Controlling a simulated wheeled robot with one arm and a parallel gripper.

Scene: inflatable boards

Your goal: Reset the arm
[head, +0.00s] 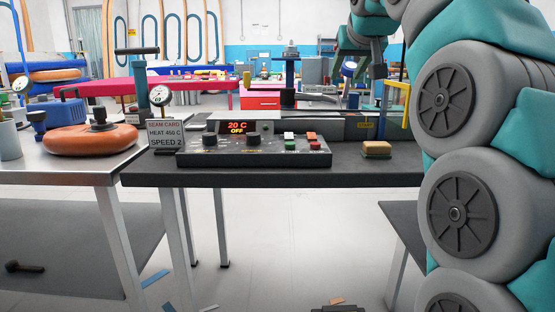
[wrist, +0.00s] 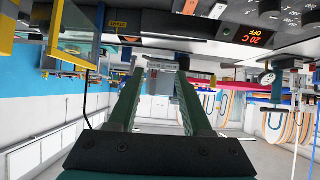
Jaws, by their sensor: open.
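My gripper (wrist: 158,78) is open in the wrist view, its two dark green fingers apart with nothing between them. My teal and grey arm fills the right side of the head view, bending over the top right; its dark end hangs above the bench there. The wrist picture is upside down. The control box (head: 255,150) stands on the dark bench and its display reads 20 C, OFF. It also shows in the wrist view's top right, with the display (wrist: 245,34) lit red. My gripper is apart from it.
A seam card (head: 166,133) reads heat 450 C, speed 2. A tan block (head: 376,149) sits on the dark bench (head: 370,176). An orange inflated ring (head: 90,140) lies on the left table (head: 60,171). Pale floor (head: 270,240) is open between the tables, with small scraps.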

